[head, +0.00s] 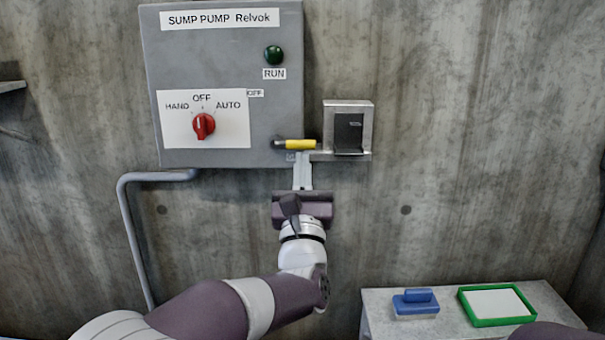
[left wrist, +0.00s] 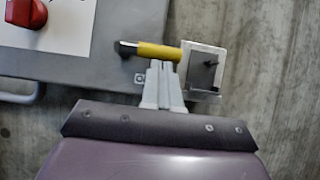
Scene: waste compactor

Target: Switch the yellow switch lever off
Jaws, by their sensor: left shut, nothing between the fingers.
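The yellow switch lever (head: 298,145) sticks out to the right from the lower right corner of the grey sump pump box (head: 225,60). It lies about horizontal; it also shows in the left wrist view (left wrist: 157,51). My left gripper (head: 303,160) is shut and empty, with its fingertips just below the lever. In the left wrist view the fingertips (left wrist: 160,66) come right up to the lever's underside; I cannot tell whether they touch. A small OFF label (head: 255,93) sits above the lever on the box. My right gripper is not in view.
A metal bracket with a dark plate (head: 348,132) is close to the right of the lever. A red selector knob (head: 203,126) is on the box's left. A pipe (head: 130,215) runs down the wall. A bench (head: 460,330) with a blue block (head: 415,305) and green-framed tray (head: 465,309) stands lower right.

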